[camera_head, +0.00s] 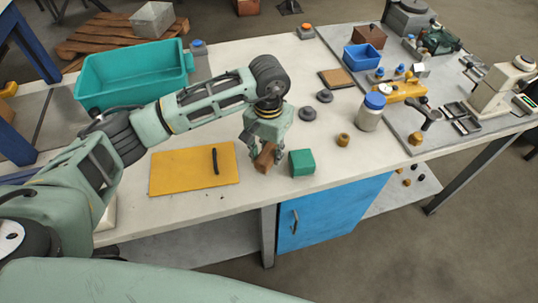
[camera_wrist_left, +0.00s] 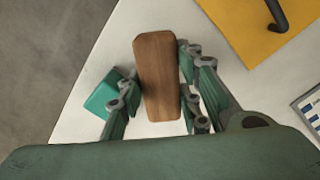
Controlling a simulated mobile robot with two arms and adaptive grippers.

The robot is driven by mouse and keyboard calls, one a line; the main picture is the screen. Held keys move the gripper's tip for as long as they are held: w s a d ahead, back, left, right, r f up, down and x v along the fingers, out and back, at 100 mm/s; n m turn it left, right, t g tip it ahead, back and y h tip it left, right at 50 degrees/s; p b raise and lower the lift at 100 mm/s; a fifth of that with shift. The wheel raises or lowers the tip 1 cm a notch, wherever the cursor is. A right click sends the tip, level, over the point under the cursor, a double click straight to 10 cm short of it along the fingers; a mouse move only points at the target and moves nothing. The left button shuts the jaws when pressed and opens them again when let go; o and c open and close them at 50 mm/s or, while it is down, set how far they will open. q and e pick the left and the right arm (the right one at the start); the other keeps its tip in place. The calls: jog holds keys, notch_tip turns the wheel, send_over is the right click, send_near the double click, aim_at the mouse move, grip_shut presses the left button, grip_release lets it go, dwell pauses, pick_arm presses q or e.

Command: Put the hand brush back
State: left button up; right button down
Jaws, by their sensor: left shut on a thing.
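The hand brush (camera_head: 265,158) shows as a brown wooden block with rounded ends; I see no bristles. My left gripper (camera_head: 263,147) points down over the front of the white bench and is shut on the brush. In the left wrist view the brush (camera_wrist_left: 158,78) lies lengthwise between the fingers, its wooden top toward the camera. It is at or just above the bench top; I cannot tell if it touches. My right gripper is not in view.
A green block (camera_head: 301,163) stands close right of the brush. A yellow mat (camera_head: 180,174) with a black handle-like piece (camera_head: 214,160) lies to the left. A teal bin (camera_head: 132,82) stands back left; a blue-lidded jar (camera_head: 370,112) and grey discs (camera_head: 308,114) stand right. The bench's front edge is near.

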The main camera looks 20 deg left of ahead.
aim_at(269, 159)
pick_arm(q)
notch_tip(269, 159, down, 2)
jog(key=shift+s+f+p, duration=0.1)
jog(key=shift+f+p, duration=0.15)
jog(key=shift+p, duration=0.25)
jog(key=shift+f, duration=0.3)
jog(key=shift+f, duration=0.1)
jog(key=shift+f, duration=0.1)
jog(key=o, duration=1)
